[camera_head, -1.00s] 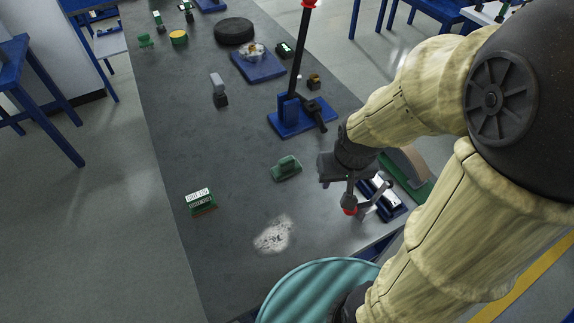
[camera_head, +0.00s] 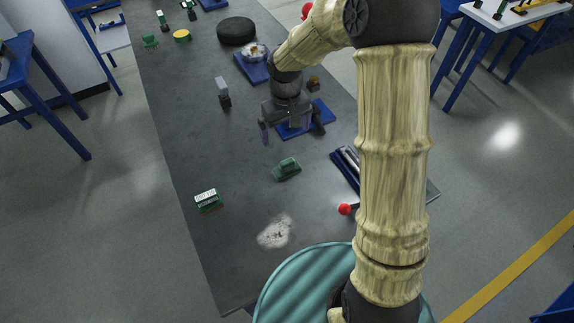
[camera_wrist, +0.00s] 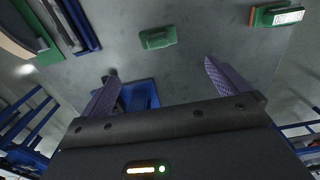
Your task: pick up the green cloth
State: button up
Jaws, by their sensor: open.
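A small dark green object, which I take to be the green cloth (camera_head: 286,169), lies on the grey table (camera_head: 180,130) near its middle. It looks lumpy, with a raised top, and also shows in the wrist view (camera_wrist: 158,38) beyond the fingers. My gripper (camera_head: 291,133) is open and empty above the table, on the far side of the cloth and apart from it. In the wrist view my gripper's two purple fingers (camera_wrist: 160,74) are spread wide, with the cloth ahead between their lines.
A green block with a white label (camera_head: 208,200) lies left of the cloth. A pale powdery patch (camera_head: 275,232) is nearer. A blue stand base (camera_head: 305,118) is under my gripper. A blue rail fixture (camera_head: 346,168) and red knob (camera_head: 345,209) are to the right.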

aim_at(287, 161)
notch_tip(287, 161, down, 12)
jog(key=shift+f+p, duration=0.1)
jog(key=shift+p, duration=1.05)
jog(key=shift+w+d+f+p, duration=0.1)
jog(key=shift+f+p, duration=0.45)
jog(key=shift+f, duration=0.75)
jog(key=shift+w+d+f+p, duration=0.1)
jog(key=shift+f+p, duration=0.4)
jog(key=shift+f, duration=0.8)
jog(key=c, duration=0.9)
